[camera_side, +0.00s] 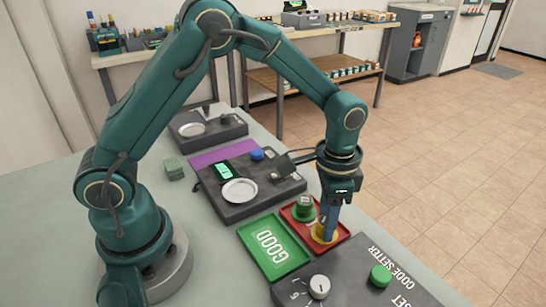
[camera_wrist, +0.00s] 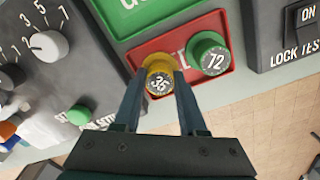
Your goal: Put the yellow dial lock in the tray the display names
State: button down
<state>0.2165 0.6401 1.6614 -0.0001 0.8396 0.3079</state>
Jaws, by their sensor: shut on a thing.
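My gripper (camera_side: 328,236) is shut on the yellow dial lock (camera_wrist: 158,73), one finger on either side of it. The lock's yellow rim (camera_side: 318,238) shows at the fingertips in the side view. It is low over or on the red tray (camera_side: 343,234); I cannot tell whether it touches the floor. A green dial lock (camera_wrist: 208,54), marked 72, sits beside it in the red tray. The green tray (camera_side: 253,233), lettered GOOD, lies next to the red one. A small display (camera_side: 223,171) glows green on the lock tester; its text is too small to read.
The lock tester (camera_side: 228,211) has a round white plate (camera_side: 239,191) and a blue button (camera_side: 257,154). The code setter (camera_side: 345,285) stands close in front of the trays, with a white knob (camera_side: 319,286) and a green button (camera_side: 381,275). The table's edge is close to the red tray.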

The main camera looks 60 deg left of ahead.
jog(key=shift+c, duration=1.9)
grip_release()
jog(key=shift+o, duration=0.3)
jog(key=shift+o, duration=0.9)
jog(key=shift+r, duration=0.1)
jog(key=shift+r, duration=2.95)
